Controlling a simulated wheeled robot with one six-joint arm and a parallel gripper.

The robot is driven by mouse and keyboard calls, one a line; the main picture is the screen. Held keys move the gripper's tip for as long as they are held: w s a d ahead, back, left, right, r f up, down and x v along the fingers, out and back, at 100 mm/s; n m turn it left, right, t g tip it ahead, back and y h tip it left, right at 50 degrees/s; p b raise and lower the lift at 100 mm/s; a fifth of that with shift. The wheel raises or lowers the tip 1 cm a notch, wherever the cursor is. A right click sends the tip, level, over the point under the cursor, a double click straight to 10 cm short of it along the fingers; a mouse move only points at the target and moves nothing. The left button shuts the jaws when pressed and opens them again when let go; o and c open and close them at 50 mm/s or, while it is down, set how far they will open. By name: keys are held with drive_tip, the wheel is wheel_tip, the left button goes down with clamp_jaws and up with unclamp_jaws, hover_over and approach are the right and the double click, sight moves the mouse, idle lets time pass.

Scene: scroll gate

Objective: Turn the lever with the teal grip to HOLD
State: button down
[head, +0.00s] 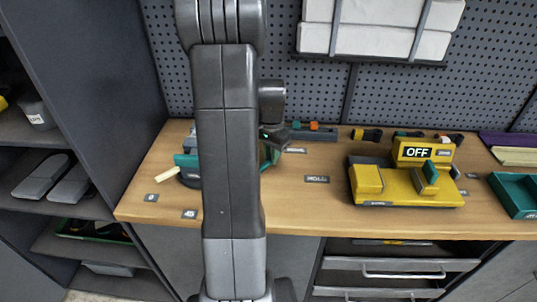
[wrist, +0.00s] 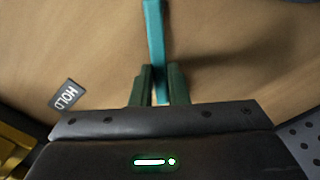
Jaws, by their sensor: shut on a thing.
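The teal grip (wrist: 154,35) shows in the wrist view as a narrow bar running up from between my fingertips to the top edge. My gripper (wrist: 160,85) is shut on it, with one dark green finger on each side. The HOLD label (wrist: 67,95) lies on the bench, left of my gripper in the wrist view. In the head view, the HOLD label (head: 317,179) is right of my arm, which hides most of the gripper and lever. A teal part (head: 186,160) shows left of my arm; I cannot tell whether it belongs to the lever.
A yellow device (head: 405,185) with an OFF sign (head: 417,152) stands on the wooden bench (head: 300,215) at the right. A teal tray (head: 515,190) is farther right. Small labels (head: 189,214) lie along the left front. A pegboard (head: 385,95) rises behind.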

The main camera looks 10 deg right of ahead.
drive_tip(key=m, duration=0.1)
drive_tip(key=s+d+m, duration=0.1)
drive_tip(key=shift+s+m, duration=0.15)
drive_tip(key=shift+m, duration=0.25)
drive_tip(key=m, duration=0.1)
drive_tip(key=s+m+b, duration=0.1)
drive_tip(key=shift+s+d+m, duration=0.15)
drive_tip(key=shift+s+m, duration=0.1)
drive_tip(key=shift+m, duration=0.15)
drive_tip(key=shift+s+m, duration=0.65)
drive_tip(key=shift+m, duration=0.55)
drive_tip(key=shift+s+r+m, duration=0.1)
drive_tip(key=shift+s+m, duration=0.65)
drive_tip(key=shift+m, duration=0.65)
drive_tip(key=c, duration=1.4)
unclamp_jaws()
drive_tip(key=shift+s, duration=0.1)
